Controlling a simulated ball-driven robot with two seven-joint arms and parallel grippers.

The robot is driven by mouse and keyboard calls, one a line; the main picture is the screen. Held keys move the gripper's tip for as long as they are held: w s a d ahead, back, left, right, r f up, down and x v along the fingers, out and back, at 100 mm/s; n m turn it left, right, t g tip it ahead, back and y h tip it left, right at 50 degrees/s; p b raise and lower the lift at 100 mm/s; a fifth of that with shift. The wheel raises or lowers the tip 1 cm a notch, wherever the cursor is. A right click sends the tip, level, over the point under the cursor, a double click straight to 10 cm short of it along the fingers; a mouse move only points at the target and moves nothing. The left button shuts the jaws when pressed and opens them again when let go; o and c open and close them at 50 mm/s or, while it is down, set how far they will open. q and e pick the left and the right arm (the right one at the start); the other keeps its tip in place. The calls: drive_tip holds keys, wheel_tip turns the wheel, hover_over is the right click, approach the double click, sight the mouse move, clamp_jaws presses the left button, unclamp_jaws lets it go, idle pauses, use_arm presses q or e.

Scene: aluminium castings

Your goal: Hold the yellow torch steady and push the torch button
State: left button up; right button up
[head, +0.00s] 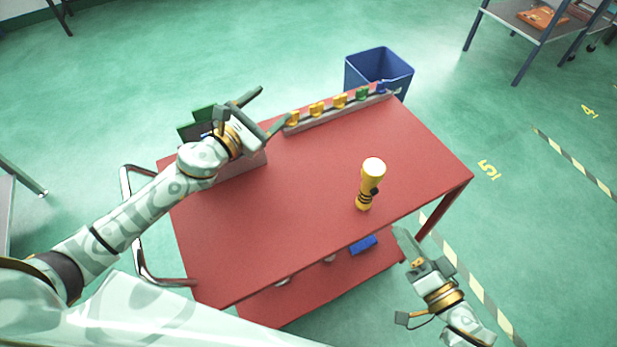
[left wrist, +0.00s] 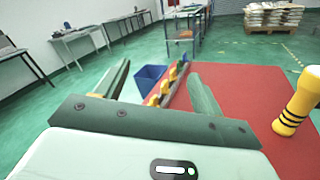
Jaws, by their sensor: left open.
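The yellow torch (head: 370,178) stands upright near the right front edge of the red cart top (head: 270,225), wide head up. A small dark piece, perhaps its button, shows on its right side. The torch also shows at the right edge of the left wrist view (left wrist: 297,103). My left gripper (head: 273,104) is open and empty above the far left of the cart, well away from the torch. Its two spread fingers show in the left wrist view (left wrist: 160,85). My right gripper (head: 424,240) is beyond the cart's front right edge, apart from the torch; its finger gap is unclear.
A grey rail (head: 338,113) with several yellow, green and blue pieces lies along the cart's far edge. A grey box with green panels (head: 240,164) stands under my left arm. A blue bin (head: 379,67) is behind the cart. The cart's middle is clear.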

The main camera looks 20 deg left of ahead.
use_arm(q)
drive_tip(key=s+d+f+g+h, duration=0.2)
drive_tip(key=s+d+f, duration=0.3)
drive_tip(key=s+d, duration=0.3)
drive_tip(key=n+h, duration=0.1)
drive_tip(key=h, duration=0.1)
approach(365, 176)
drive_tip(key=shift+g, duration=0.3)
drive_tip(key=x, duration=1.2)
drive_tip(key=shift+w+r, duration=0.15)
drive_tip(key=shift+w, duration=0.1)
drive_tip(key=c, duration=1.2)
use_arm(e)
clamp_jaws()
